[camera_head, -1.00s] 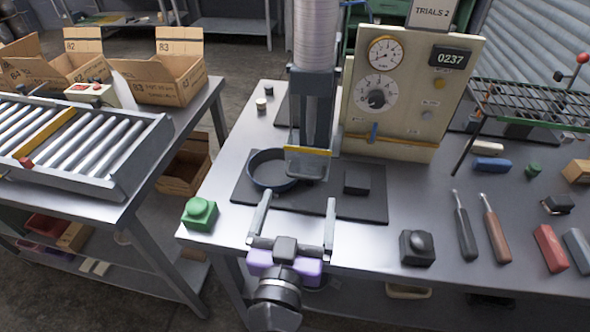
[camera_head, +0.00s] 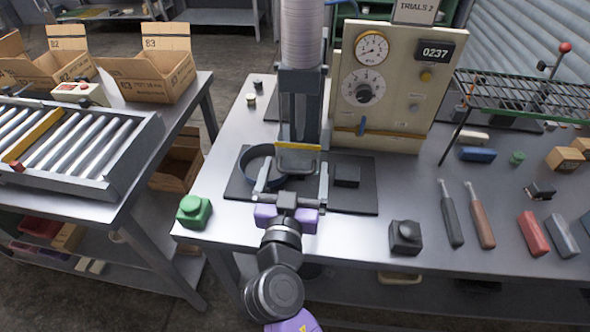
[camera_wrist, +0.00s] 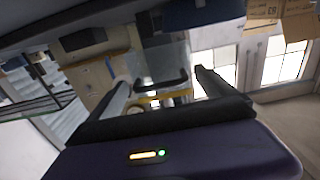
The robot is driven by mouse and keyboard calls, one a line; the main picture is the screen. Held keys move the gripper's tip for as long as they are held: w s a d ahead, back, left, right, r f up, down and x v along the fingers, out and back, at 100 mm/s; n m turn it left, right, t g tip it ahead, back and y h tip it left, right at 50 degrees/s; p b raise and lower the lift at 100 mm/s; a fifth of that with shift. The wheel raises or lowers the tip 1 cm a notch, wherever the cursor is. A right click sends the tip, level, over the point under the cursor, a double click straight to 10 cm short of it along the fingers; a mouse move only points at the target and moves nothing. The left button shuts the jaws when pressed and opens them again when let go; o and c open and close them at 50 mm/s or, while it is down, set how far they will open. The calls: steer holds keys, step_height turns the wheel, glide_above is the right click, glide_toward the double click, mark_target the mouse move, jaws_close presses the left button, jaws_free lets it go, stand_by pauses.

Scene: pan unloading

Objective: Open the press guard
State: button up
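The press guard (camera_head: 299,118) is a dark, see-through panel hanging down in front of the press. It has a yellow strip (camera_head: 308,147) along its lower edge and a grey bar handle (camera_head: 297,171). A dark round pan (camera_head: 248,160) sits on the mat behind and left of the handle. My gripper (camera_head: 293,178) is open and empty, its two fingers on either side of the handle with wide gaps. In the wrist view, the dark handle (camera_wrist: 162,86) and yellow strip (camera_wrist: 177,93) show between the spread fingers (camera_wrist: 162,82). Whether the fingertips reach the handle's depth is unclear.
The press's cream panel (camera_head: 390,90) with dials stands right of the guard. A black block (camera_head: 346,175) lies on the mat. A green button box (camera_head: 194,210) and a black knob box (camera_head: 405,237) stand near the table's front edge. Tools and a wire rack (camera_head: 520,95) are at right.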

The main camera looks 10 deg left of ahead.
steer(key=c, duration=1.9)
step_height(320, 180, up, 8)
steer(key=p, duration=0.2)
steer(key=shift+r+p, duration=0.15)
steer(key=shift+p, duration=0.2)
steer(key=shift+c, duration=0.2)
steer(key=o, duration=2)
steer(key=shift+o, duration=0.2)
steer(key=shift+s, duration=0.15)
steer(key=s+b, duration=0.2)
steer(key=s, duration=0.5)
steer(key=shift+s+a, duration=0.15)
steer(key=shift+s, duration=0.15)
